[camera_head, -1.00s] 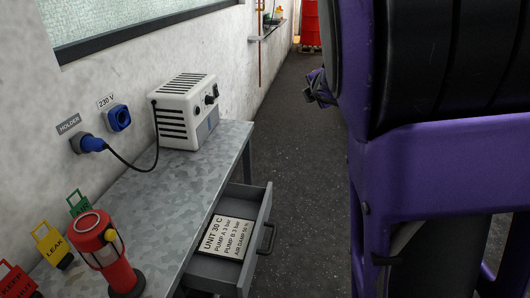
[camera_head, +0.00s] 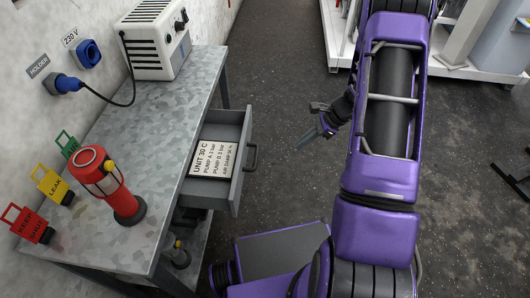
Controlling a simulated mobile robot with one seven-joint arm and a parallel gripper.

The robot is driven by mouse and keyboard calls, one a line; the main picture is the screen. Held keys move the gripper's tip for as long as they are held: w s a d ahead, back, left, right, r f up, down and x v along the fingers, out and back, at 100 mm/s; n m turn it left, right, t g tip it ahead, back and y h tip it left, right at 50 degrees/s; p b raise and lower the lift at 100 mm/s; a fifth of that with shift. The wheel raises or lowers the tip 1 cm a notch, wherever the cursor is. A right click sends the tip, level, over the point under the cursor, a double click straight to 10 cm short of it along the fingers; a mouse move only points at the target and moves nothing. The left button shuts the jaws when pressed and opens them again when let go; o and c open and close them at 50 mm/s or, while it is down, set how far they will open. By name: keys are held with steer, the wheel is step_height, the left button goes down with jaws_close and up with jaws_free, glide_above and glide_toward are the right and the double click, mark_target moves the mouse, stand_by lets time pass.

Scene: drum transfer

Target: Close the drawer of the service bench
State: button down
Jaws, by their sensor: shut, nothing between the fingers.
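The service bench (camera_head: 158,150) has a mottled grey metal top and stands against the left wall. Its grey drawer (camera_head: 236,128) is pulled out to the right, with a dark handle (camera_head: 250,158) on its front. A white card (camera_head: 213,159) with printed text lies in the drawer. My gripper (camera_head: 310,139) is shut and empty, over the floor to the right of the drawer handle, with a clear gap between them. My purple arm rises on the right of the view.
A red lantern (camera_head: 118,190), a white unit (camera_head: 152,42) and red, yellow and green tags stand on the bench. A cable (camera_head: 120,103) runs from a blue wall plug to the unit. White shelving (camera_head: 470,65) stands at the back right. Dark floor (camera_head: 275,90) beside the drawer is clear.

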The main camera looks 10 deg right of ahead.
steer(key=w+a+f+m+t+y, duration=0.1)
steer(key=w+a+f, duration=0.3)
steer(key=a+f, duration=0.4)
steer(key=shift+a+m, duration=0.3)
steer(key=shift+a, duration=1.1)
steer(key=w+a+b, duration=0.1)
steer(key=a, duration=0.4)
steer(key=w+a+b, duration=0.1)
steer(key=w+a, duration=0.1)
steer(key=a, duration=0.2)
steer(key=w+a+b, duration=0.1)
steer(key=a, duration=0.4)
steer(key=shift+w+a, duration=0.3)
steer(key=shift+a, duration=0.05)
steer(key=shift+w+a+b, duration=0.25)
steer(key=shift+a+b, duration=0.1)
steer(key=shift+a, duration=0.3)
steer(key=shift+a+r, duration=0.15)
